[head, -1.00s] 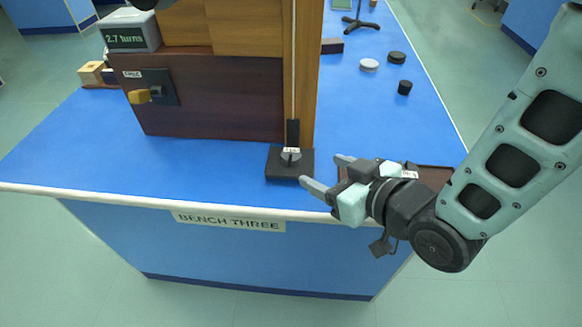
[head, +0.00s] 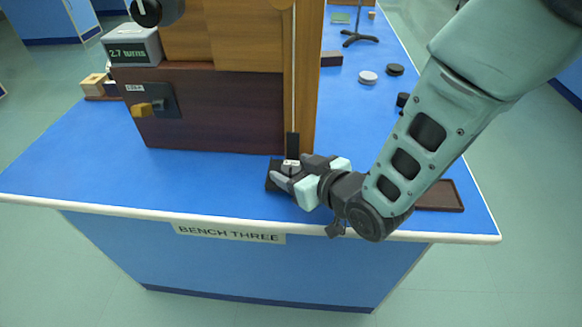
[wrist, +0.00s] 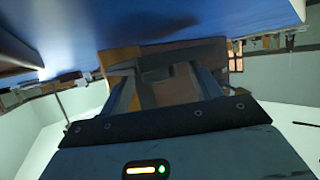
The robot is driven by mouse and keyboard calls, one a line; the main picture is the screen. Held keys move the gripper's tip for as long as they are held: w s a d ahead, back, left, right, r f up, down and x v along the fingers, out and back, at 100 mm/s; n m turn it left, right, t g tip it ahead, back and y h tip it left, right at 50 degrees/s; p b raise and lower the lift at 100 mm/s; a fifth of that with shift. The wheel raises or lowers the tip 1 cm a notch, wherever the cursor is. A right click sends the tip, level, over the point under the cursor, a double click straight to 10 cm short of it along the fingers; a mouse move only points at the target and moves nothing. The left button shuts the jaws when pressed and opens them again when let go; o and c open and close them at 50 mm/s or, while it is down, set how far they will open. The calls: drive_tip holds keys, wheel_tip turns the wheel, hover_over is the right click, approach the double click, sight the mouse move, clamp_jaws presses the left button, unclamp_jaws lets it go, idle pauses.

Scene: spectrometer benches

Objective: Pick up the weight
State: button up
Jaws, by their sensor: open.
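The weight (head: 291,163) is a small pale, labelled piece at the foot of the wooden column, below a slim black bar (head: 292,146). It stands over a dark square pad (head: 273,186). My gripper (head: 289,170) is open at the weight, with one finger on its near side and the other towards its far right. The fingers partly hide the weight and the pad; I cannot tell whether they touch it. In the wrist view my two fingers (wrist: 168,88) are apart, with a dim brownish-grey form between them that I cannot identify.
The wooden cabinet (head: 215,110) with a yellow knob (head: 147,108) stands left of the weight. A brown tray (head: 442,196) lies right, partly behind my arm. The bench front left is clear.

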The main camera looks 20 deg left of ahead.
drive_tip(key=c, duration=1.2)
drive_tip(key=shift+r, duration=0.1)
